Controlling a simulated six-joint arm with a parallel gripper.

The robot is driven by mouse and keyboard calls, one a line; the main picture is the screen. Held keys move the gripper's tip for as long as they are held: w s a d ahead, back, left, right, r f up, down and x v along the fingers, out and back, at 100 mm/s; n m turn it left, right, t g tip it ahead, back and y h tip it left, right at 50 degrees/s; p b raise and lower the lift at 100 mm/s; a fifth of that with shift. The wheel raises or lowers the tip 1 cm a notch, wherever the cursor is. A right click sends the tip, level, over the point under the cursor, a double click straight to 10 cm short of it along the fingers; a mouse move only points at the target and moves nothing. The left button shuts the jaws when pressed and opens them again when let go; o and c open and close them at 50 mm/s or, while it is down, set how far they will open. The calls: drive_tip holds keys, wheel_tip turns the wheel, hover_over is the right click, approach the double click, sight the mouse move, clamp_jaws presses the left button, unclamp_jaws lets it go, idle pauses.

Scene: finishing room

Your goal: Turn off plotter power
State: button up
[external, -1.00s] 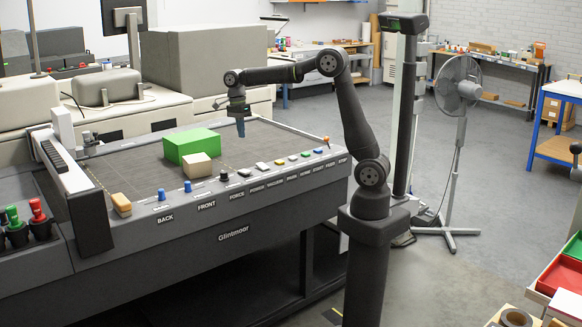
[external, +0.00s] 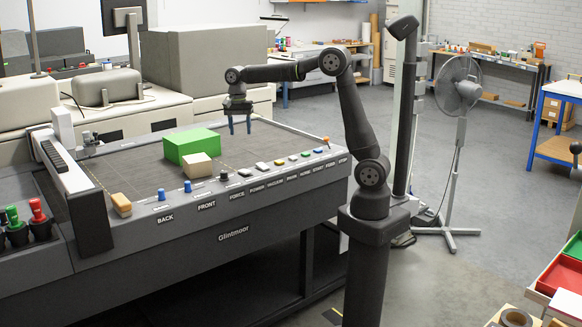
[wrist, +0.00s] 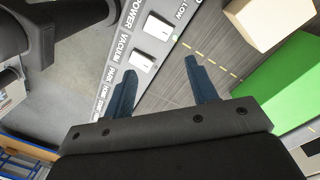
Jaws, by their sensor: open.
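The plotter (external: 130,185) is a wide flatbed with a row of labelled controls along its front edge. The white rocker switch marked POWER (external: 244,172) sits right of the black FORCE knob; it also shows near the top of the wrist view (wrist: 158,26). A small green spot (wrist: 175,38) shows beside it. The white VACUUM switch (wrist: 142,62) is next to it. My gripper (external: 239,130) hangs above the bed, fingers pointing down. In the wrist view its blue fingers (wrist: 160,66) are apart and empty, clear of the POWER switch. Which way the switch is tipped I cannot tell.
A green block (external: 190,145) and a smaller beige block (external: 198,168) lie on the bed behind the controls. The gantry (external: 75,185) stands at the left. The bed's right part is free.

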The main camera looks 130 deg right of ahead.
drive_tip(key=n, duration=0.6)
drive_tip(key=n+h, duration=0.1)
drive_tip(key=n, duration=0.2)
approach(245, 172)
drive_tip(key=d+f, duration=0.1)
drive_tip(key=f, duration=0.2)
drive_tip(key=d+f, duration=0.2)
drive_tip(key=s+d+f, duration=0.1)
drive_tip(key=f, duration=0.2)
drive_tip(key=shift+d+f, duration=0.25)
drive_tip(key=shift+f, duration=0.05)
